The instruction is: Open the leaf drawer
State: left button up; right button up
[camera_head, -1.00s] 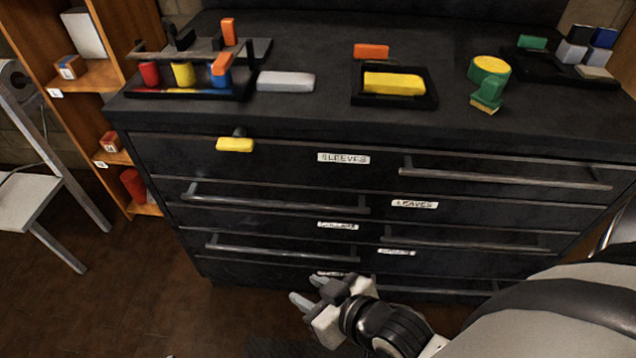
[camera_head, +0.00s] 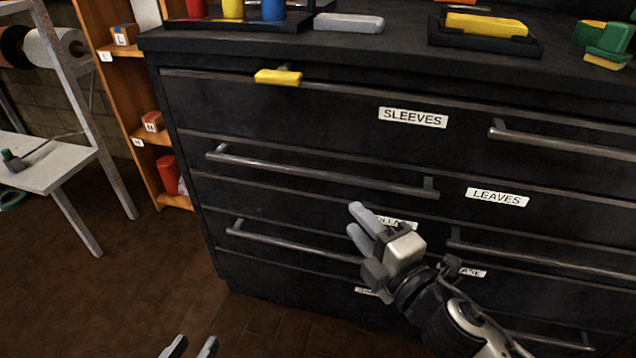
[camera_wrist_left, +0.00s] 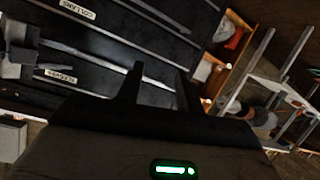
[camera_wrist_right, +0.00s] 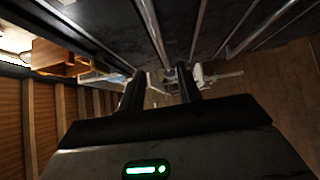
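The leaf drawer is the second one down in the black cabinet, with a white LEAVES label (camera_head: 497,197) and a long metal bar handle (camera_head: 320,171) on its left part. Its front looks flush with the others. My right gripper (camera_head: 358,220) is open and empty, below the handle's right part. It partly hides the label of the third drawer; contact with the cabinet cannot be told. Its fingers (camera_wrist_right: 160,85) are apart in the right wrist view. My left gripper (camera_head: 192,347) shows only fingertips at the bottom edge, low left of the cabinet. Its fingers (camera_wrist_left: 158,85) are apart and empty.
A yellow block (camera_head: 278,77) sticks out at the top drawer's upper left. Other bar handles (camera_head: 290,244) lie below. The floor before the cabinet's left side is clear.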

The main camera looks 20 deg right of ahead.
aim_at(316, 177)
jog(key=w+a, duration=0.1)
jog(key=w, duration=0.8)
jog(key=w+a+b, duration=0.1)
jog(key=w, duration=0.3)
jog(key=shift+w+a, duration=0.2)
jog(key=shift+a, duration=0.1)
grip_shut()
